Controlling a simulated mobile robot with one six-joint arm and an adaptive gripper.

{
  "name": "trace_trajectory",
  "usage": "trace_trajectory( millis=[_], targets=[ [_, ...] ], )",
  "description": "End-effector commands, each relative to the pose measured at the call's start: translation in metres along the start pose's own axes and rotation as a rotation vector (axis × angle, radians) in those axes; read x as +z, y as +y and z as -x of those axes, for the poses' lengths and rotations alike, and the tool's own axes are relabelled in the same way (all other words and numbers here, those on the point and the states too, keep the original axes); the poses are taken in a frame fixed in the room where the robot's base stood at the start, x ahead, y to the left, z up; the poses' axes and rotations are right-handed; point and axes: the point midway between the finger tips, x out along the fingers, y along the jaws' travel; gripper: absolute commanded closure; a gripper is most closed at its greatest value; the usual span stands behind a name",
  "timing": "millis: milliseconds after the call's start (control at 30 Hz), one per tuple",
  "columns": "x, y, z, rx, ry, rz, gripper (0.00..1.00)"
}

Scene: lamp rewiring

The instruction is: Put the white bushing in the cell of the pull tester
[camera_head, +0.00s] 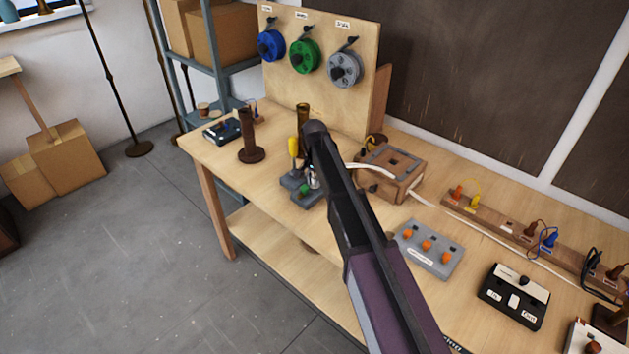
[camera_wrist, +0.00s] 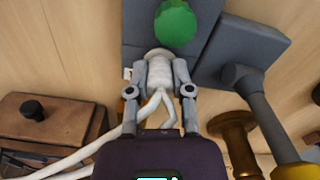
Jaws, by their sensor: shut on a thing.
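My gripper (camera_wrist: 161,72) is shut on a pale, rounded, ribbed piece that looks like the white bushing (camera_wrist: 159,76). White cord strands run from it back between the fingers. In the head view my gripper (camera_head: 314,182) is low over a grey device with a green knob, which I take for the pull tester (camera_head: 290,183). In the wrist view the green knob (camera_wrist: 175,23) is just beyond the held piece, and a grey lever with a yellow handle (camera_wrist: 292,176) is at the right. The cell is not clearly visible, so I cannot tell whether the bushing is inside it.
A wooden box (camera_head: 408,182) stands right of my arm, with white cord running past it. A brown spool stand (camera_head: 250,145) is to the left. A grey panel with orange knobs (camera_head: 428,249) and a black switch box (camera_head: 514,297) lie to the right. A spool board stands behind.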

Motion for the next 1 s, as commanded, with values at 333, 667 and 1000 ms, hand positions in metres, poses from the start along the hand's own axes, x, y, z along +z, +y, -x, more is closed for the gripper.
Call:
trace_trajectory(
  millis=[333, 667, 1000],
  targets=[
    [-0.0003, 0.0003, -0.0034, 0.000, 0.000, 0.000, 1.00],
    [-0.0004, 0.0005, -0.0062, 0.000, 0.000, -0.001, 1.00],
    [-0.0005, 0.0006, -0.0055, 0.000, 0.000, -0.001, 0.31]
  ],
)
